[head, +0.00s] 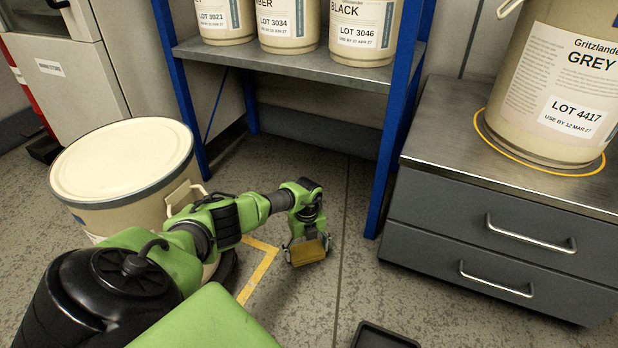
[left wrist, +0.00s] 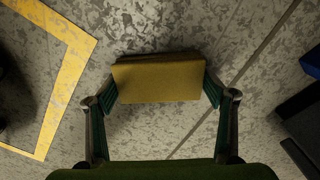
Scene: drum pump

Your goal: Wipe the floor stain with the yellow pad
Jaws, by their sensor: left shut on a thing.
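The yellow pad (head: 309,253) is between the fingers of my left gripper (head: 308,248), low over the floor in front of the shelf. In the left wrist view the pad (left wrist: 158,83) is gripped at its two ends by the fingers of my left gripper (left wrist: 159,92). A dark edge shows along the pad's far side. I cannot tell whether the pad touches the floor. I cannot make out a distinct stain on the mottled grey floor (left wrist: 150,30); the pad or arm may hide it. My right gripper is not in view.
A lidded drum (head: 122,160) stands left, beside my left arm. Yellow floor tape (head: 262,268) runs left of the pad. A blue-posted shelf (head: 388,130) with several drums is behind. A grey drawer cabinet (head: 490,235) bearing a drum is right. A black tray (head: 385,338) lies at the bottom.

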